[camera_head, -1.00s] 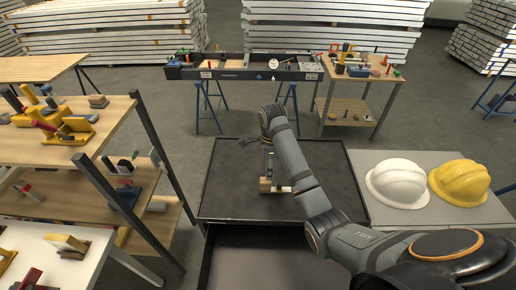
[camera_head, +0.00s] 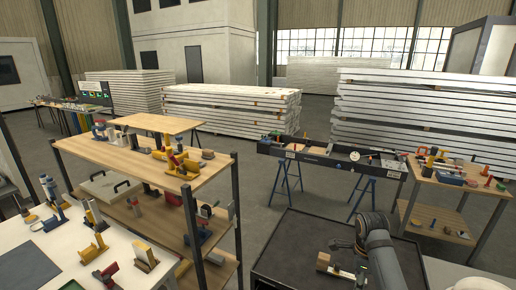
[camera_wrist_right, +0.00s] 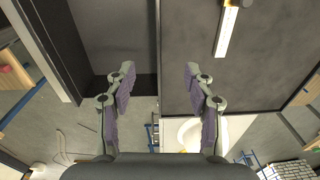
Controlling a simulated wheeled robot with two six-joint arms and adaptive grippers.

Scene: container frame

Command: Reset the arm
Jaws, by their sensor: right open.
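My right arm comes into the head view at the lower right. My right gripper (camera_head: 340,243) is small there, above the black-topped cart (camera_head: 290,242). In the right wrist view the gripper (camera_wrist_right: 160,72) has its two fingers spread apart with nothing between them. A small wooden piece (camera_head: 323,260) with a whitish bar lies on the cart, apart from the gripper; its bar (camera_wrist_right: 228,30) also shows at the top of the right wrist view. My left gripper is not in view.
A wooden shelf rack (camera_head: 140,160) with clamps stands left, beside a white table (camera_head: 75,265). A long dark workbench (camera_head: 320,158) and a wooden tool table (camera_head: 450,190) stand behind the cart. A white helmet (camera_wrist_right: 183,132) shows in the wrist view. Grey floor is open between rack and workbench.

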